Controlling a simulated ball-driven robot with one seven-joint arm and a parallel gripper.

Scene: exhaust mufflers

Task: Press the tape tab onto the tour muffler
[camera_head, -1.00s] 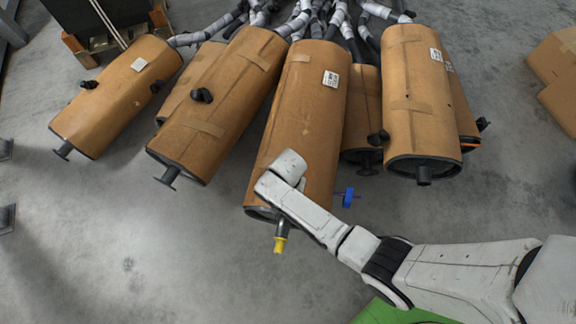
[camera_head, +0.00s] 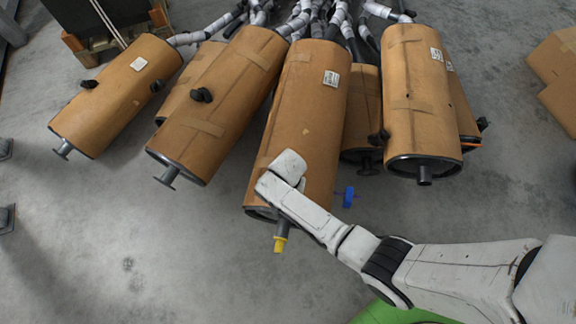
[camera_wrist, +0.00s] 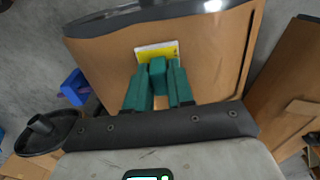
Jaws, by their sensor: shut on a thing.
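The central muffler (camera_head: 305,110), wrapped in brown cardboard, lies under the end of my arm; I take it as the tour muffler. It has a white printed label and a yellow-capped pipe at its near end. Its brown surface (camera_wrist: 218,62) also fills the middle of the wrist view. My gripper (camera_wrist: 158,68) has green fingers closed around a green block. A white and yellow patch, apparently the tape tab (camera_wrist: 157,49), shows at the fingertips against the cardboard. Whether it is touching or just above the surface is unclear. In the head view my wrist hides the fingertips.
Other wrapped mufflers lie left (camera_head: 215,110) and right (camera_head: 420,100) of the central one. A blue fitting (camera_head: 348,197) sticks out on its right. Cardboard boxes (camera_head: 555,65) stand at the far right.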

